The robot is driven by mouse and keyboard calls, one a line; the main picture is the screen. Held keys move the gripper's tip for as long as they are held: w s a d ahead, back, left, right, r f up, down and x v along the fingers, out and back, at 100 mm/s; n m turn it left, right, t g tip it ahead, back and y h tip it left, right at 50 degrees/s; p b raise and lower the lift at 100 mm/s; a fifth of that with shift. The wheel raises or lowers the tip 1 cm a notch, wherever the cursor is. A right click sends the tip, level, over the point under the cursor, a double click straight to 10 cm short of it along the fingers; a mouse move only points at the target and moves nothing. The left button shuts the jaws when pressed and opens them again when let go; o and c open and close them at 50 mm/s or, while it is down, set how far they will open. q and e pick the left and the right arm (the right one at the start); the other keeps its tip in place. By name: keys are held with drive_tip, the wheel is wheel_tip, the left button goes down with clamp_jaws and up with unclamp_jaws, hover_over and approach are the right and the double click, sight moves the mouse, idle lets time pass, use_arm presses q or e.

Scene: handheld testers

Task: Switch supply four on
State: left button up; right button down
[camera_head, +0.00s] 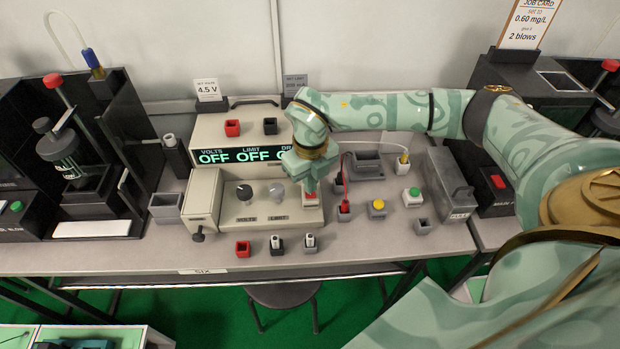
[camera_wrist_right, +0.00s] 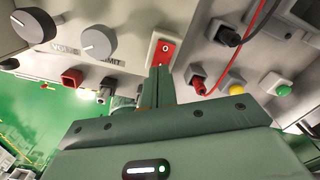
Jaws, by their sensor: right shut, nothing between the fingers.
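The beige power supply (camera_head: 205,195) stands on the bench. Its display (camera_head: 240,155) reads OFF under VOLTS and LIMIT; my right arm covers part of the third reading. A red rocker switch (camera_head: 310,198) is at the right of its front panel, beside the VOLTS knob (camera_head: 245,192) and the LIMIT knob (camera_head: 277,191). In the right wrist view the rocker (camera_wrist_right: 164,52) shows a white O mark at its upper end. My right gripper (camera_wrist_right: 158,80) is shut and empty, its tips at the rocker's lower end; I cannot tell if they touch. My left gripper is not in view.
Red and black sockets (camera_head: 243,249) line the front of the bench. A red lead (camera_head: 344,185), a yellow button (camera_head: 377,205) and a green button (camera_head: 414,192) are right of the supply. The bench-edge label (camera_head: 203,271) seems to read SIX.

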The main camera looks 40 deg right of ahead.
drive_tip(key=shift+f+b, duration=0.3)
drive_tip(key=shift+f, duration=0.5)
idle(0.4)
wheel_tip(320, 180, up, 7)
drive_tip(key=p, duration=0.6)
drive_tip(key=shift+r, duration=0.1)
idle(0.4)
